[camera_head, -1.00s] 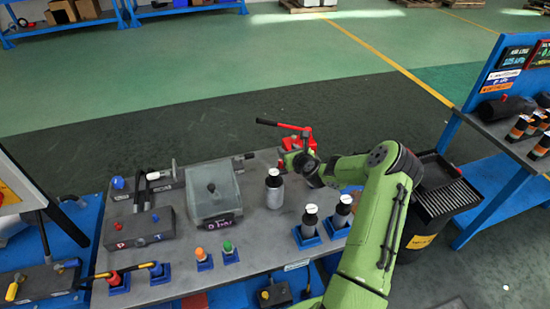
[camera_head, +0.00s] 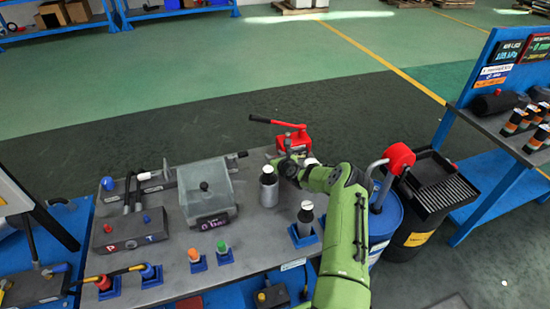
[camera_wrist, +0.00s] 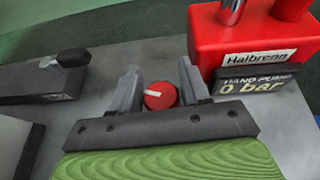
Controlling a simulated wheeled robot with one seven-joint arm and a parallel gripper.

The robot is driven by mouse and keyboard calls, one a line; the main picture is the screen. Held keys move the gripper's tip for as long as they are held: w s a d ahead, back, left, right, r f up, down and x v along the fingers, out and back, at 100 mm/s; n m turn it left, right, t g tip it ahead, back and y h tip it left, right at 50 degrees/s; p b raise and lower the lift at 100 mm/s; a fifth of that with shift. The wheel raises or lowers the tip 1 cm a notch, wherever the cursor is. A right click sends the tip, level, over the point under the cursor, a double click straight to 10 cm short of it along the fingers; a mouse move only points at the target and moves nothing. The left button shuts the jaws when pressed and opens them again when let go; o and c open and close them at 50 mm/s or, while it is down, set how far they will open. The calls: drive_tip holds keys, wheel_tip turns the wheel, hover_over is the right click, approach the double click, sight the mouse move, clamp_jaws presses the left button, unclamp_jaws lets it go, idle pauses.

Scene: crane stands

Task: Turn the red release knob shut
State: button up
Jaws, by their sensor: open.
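The red release knob (camera_wrist: 160,96) is round, with a pale bar mark on its face lying nearly level. It sits beside the red hand pump (camera_wrist: 245,40), whose display reads "0 bar". My gripper (camera_wrist: 158,88) is open in the wrist view, one finger on each side of the knob. The right finger is close to it; I cannot tell whether either finger touches.
A grey bottle (camera_head: 268,187) stands close to the left of my arm. Another bottle (camera_head: 305,214) stands in a blue holder in front. A clear-lidded box (camera_head: 207,193) is further left. A blue drum (camera_head: 384,217) with a red-topped pump is right of my arm.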

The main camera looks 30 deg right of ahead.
drive_tip(key=c, duration=0.7)
drive_tip(key=shift+f+n+y+b, duration=0.2)
drive_tip(key=shift+n+y+b, duration=0.25)
drive_tip(key=shift+b, duration=0.6)
drive_tip(key=shift+a+r+n+y+b, duration=0.1)
drive_tip(key=shift+r+n+y+b, duration=0.15)
drive_tip(key=shift+y+b, duration=0.1)
drive_tip(key=o, duration=0.7)
wheel_tip(320, 180, up, 10)
drive_tip(key=shift+p, duration=0.85)
drive_tip(key=shift+o, duration=0.5)
